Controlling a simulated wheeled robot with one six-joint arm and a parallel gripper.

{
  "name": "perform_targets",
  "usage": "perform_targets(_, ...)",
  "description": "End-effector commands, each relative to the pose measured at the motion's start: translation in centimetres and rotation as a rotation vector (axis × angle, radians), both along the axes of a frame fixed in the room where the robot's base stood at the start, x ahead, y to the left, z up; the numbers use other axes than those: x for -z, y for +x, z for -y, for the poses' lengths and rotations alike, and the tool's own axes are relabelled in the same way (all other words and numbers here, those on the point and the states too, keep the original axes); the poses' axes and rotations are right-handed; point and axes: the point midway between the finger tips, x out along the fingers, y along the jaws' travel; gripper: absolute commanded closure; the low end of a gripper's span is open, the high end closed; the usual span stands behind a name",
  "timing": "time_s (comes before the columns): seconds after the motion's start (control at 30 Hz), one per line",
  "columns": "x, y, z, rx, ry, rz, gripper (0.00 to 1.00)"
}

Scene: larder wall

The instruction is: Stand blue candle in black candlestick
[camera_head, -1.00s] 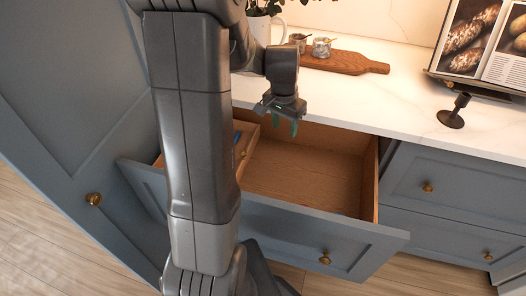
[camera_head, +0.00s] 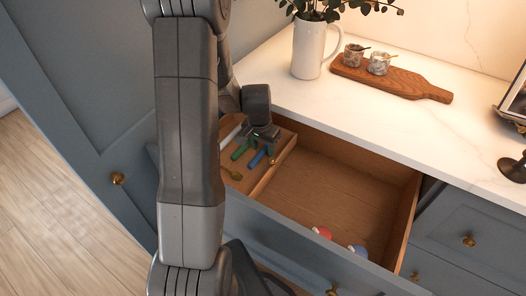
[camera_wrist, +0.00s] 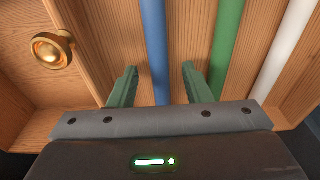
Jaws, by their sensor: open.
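The blue candle (camera_wrist: 153,45) lies in the left compartment of the open drawer; it also shows in the head view (camera_head: 257,158). My gripper (camera_wrist: 160,78) is open above it, with one finger on each side of the candle in the wrist view. The fingers appear empty; whether they touch the candle I cannot tell. In the head view my gripper (camera_head: 255,147) is over the same compartment. The black candlestick (camera_head: 513,168) stands upright on the white counter, cut by the right edge of the head view.
A green candle (camera_wrist: 228,45) and a white candle (camera_wrist: 287,45) lie beside the blue one. Red (camera_head: 323,232) and blue-white (camera_head: 358,251) items lie in the drawer's larger compartment. A white jug (camera_head: 306,50) and a wooden board (camera_head: 400,82) stand on the counter.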

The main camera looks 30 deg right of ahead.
Motion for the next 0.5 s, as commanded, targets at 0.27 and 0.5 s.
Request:
perform_targets(0.27, 0.42, 0.00, 0.02, 0.000, 0.000, 0.000, 0.56)
perform_targets(0.5, 0.41, 0.01, 0.02, 0.000, 0.000, 0.000, 0.97)
